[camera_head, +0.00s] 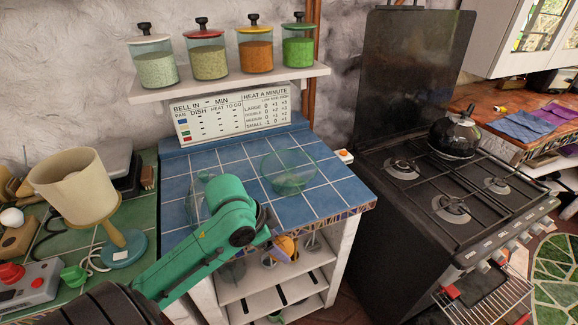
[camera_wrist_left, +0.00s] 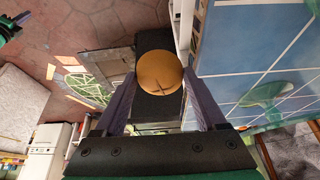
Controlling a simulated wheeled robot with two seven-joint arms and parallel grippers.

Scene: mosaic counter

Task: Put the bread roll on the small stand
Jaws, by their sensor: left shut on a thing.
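The bread roll (camera_head: 287,248) is round and golden brown. It also shows in the left wrist view (camera_wrist_left: 160,73), with a cross scored on its face. My left gripper (camera_head: 273,246) is shut on it, with a finger on each side, just off the front edge of the blue tiled counter. A clear greenish glass stand (camera_head: 289,172) is on the counter, behind the roll; it also shows in the left wrist view (camera_wrist_left: 265,93). Nothing shows on it. A small green and purple part, probably my right gripper (camera_wrist_left: 20,19), shows at the left wrist view's top left corner.
Another clear glass piece (camera_head: 198,195) is on the blue tiled counter (camera_head: 322,195), partly hidden by my left arm. Open shelves (camera_head: 270,288) are below. A black stove (camera_head: 415,215) stands right. Shelf jars (camera_head: 255,50) are above. The counter's right part is clear.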

